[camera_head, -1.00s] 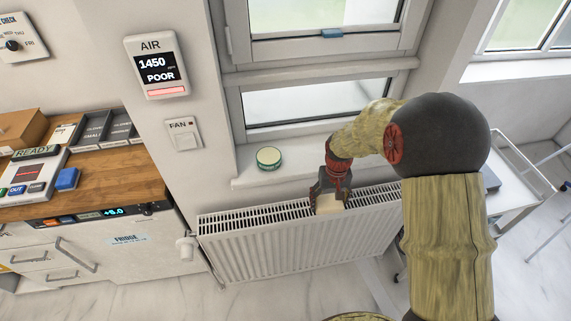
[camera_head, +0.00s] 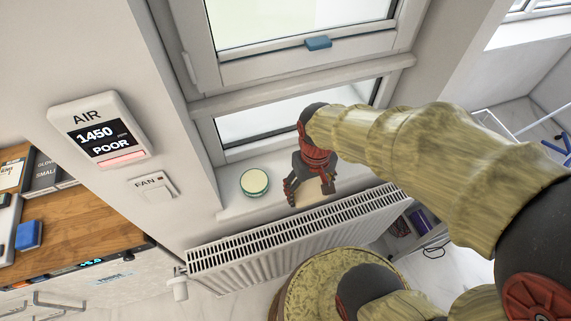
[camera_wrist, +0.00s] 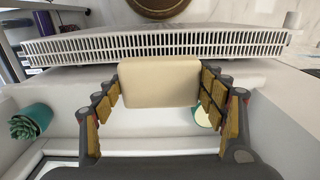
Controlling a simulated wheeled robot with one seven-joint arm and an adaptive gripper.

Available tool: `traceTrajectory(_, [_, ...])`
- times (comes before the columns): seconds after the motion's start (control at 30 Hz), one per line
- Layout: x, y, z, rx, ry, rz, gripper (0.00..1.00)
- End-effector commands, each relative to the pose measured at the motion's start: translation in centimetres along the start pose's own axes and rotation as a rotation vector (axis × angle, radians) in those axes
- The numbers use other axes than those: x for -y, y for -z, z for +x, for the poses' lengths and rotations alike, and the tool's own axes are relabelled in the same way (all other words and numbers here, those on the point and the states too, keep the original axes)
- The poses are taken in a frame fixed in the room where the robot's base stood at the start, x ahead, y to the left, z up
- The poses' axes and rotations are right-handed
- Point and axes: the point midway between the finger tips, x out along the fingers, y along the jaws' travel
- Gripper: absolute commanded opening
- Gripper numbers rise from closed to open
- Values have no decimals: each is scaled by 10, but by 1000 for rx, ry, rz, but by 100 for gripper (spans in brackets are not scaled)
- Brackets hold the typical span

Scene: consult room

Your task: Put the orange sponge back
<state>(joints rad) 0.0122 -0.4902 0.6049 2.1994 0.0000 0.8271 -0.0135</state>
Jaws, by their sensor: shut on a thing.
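My gripper (camera_head: 309,184) is shut on a pale cream block (camera_head: 312,193) and holds it over the window sill, just behind the radiator. In the wrist view the cream block (camera_wrist: 160,82) sits between both fingers, with its broad face showing. Its colour is cream rather than orange, and no orange sponge shows in any view. Whether the block touches the sill is hard to tell.
A round green-and-cream tin (camera_head: 254,182) stands on the sill (camera_head: 232,207), left of my gripper. The white radiator (camera_head: 290,235) runs along below the sill. The wrist view shows a succulent in a teal pot (camera_wrist: 36,117). The window (camera_head: 300,70) is behind.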

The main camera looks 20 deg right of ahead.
Motion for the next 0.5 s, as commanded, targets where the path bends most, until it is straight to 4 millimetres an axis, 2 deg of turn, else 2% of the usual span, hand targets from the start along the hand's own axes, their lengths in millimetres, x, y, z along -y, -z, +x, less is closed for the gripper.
traceTrajectory(0.13, [1,21,13,5,0,0,39])
traceTrajectory(0.43, [2,88,43,4,0,0,39])
traceTrajectory(0.5, [3,98,57,6,0,0,39])
